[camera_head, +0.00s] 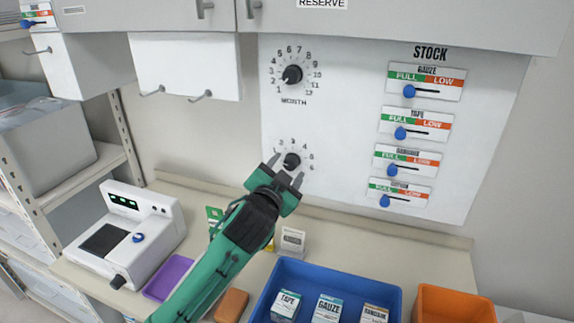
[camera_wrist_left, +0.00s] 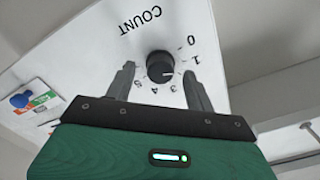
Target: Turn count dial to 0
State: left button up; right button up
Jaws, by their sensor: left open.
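The count dial is a round black knob (camera_head: 291,160) with a ring of numbers on the white wall panel, below the month dial. In the left wrist view the knob (camera_wrist_left: 160,67) shows the label COUNT and the numbers 0, 1, 3, 4 and 5. A light mark on the knob seems to point between 1 and 3, away from 0. My left gripper (camera_head: 286,170) is open in front of the dial, its fingers (camera_wrist_left: 158,82) spread on either side of the knob, with no clear contact. It hides part of the dial's lower side and label. My right gripper is not in view.
Above is the month dial (camera_head: 292,75); to the right are several stock sliders (camera_head: 425,82). Below, the counter (camera_head: 340,233) holds a white device (camera_head: 158,225), a purple tray (camera_head: 168,278), a blue bin (camera_head: 335,272) with boxes and an orange bin (camera_head: 455,305). Hooks hang at upper left.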

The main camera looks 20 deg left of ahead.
pick_arm(q)
jog(key=shift+w, duration=0.35)
jog(key=shift+c, duration=0.2)
jog(key=c, duration=0.9)
jog(key=n+p, duration=0.1)
jog(key=n, duration=0.3)
jog(key=shift+n+p, duration=0.35)
jog(key=shift+n, duration=1.15)
